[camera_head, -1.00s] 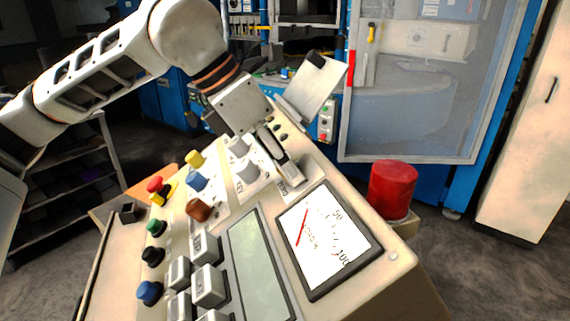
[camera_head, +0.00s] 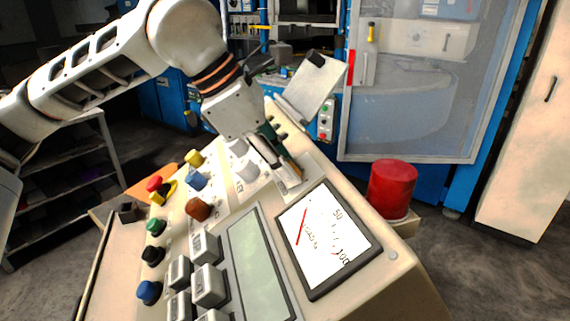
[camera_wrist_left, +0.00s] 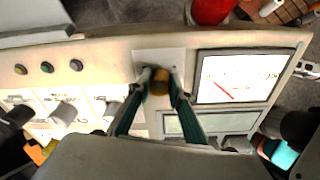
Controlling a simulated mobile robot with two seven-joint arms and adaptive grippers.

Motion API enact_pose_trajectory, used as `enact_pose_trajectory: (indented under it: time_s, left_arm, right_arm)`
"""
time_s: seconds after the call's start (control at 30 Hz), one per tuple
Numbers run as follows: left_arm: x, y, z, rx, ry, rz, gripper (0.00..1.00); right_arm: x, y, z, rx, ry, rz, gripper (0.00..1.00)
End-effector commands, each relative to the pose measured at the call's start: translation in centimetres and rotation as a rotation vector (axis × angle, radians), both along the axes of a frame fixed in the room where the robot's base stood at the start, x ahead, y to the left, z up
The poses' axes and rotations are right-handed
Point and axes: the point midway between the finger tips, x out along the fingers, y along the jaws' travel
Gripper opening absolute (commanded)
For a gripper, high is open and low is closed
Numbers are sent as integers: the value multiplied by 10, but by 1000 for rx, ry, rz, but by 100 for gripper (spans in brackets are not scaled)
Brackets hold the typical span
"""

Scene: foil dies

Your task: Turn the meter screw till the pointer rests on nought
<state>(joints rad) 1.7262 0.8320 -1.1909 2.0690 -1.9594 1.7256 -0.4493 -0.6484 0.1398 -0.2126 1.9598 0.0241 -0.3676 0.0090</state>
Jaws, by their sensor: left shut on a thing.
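The meter (camera_head: 345,262) is a white dial in a dark frame on the sloping console; it also shows in the wrist view (camera_wrist_left: 265,70). Its thin red pointer (camera_head: 301,229) leans at the left part of the dial, below the 50 and 100 marks. The nought mark is too small to read, so I cannot tell how the pointer stands against it. The meter screw (camera_wrist_left: 159,80) is a brass-yellow knob on a pale plate beside the meter. My left gripper (camera_head: 294,174) is shut on it, one fingertip on each side. My right gripper is not in view.
Grey knobs (camera_head: 247,172), coloured buttons (camera_head: 150,291) and a greenish display (camera_head: 259,262) crowd the console near the gripper. A red cylinder (camera_head: 392,188) stands behind the meter. A tilted pale panel (camera_head: 314,85) rises just beyond my wrist.

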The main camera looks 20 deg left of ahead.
Motion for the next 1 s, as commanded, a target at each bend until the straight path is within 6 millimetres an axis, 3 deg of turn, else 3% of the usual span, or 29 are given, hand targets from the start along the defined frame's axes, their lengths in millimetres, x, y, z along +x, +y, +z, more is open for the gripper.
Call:
enact_pose_trajectory:
  time_s: [0.17,0.2,0.23,0.27,0.67,1.0]
  left_arm:
    - [1,0,3,-3,-6,1,0]
    - [1,0,3,-3,-6,2,28]
    - [1,0,3,-3,-6,2,36]
    - [1,0,2,-3,-5,1,37]
    - [-1,2,5,-2,-2,3,37]
    - [-18,27,56,-3,-6,5,37]
  right_arm:
    - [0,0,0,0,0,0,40]
    - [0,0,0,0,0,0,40]
    - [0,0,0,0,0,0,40]
    - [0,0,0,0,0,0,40]
    - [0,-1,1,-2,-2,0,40]
    - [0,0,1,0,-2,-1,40]
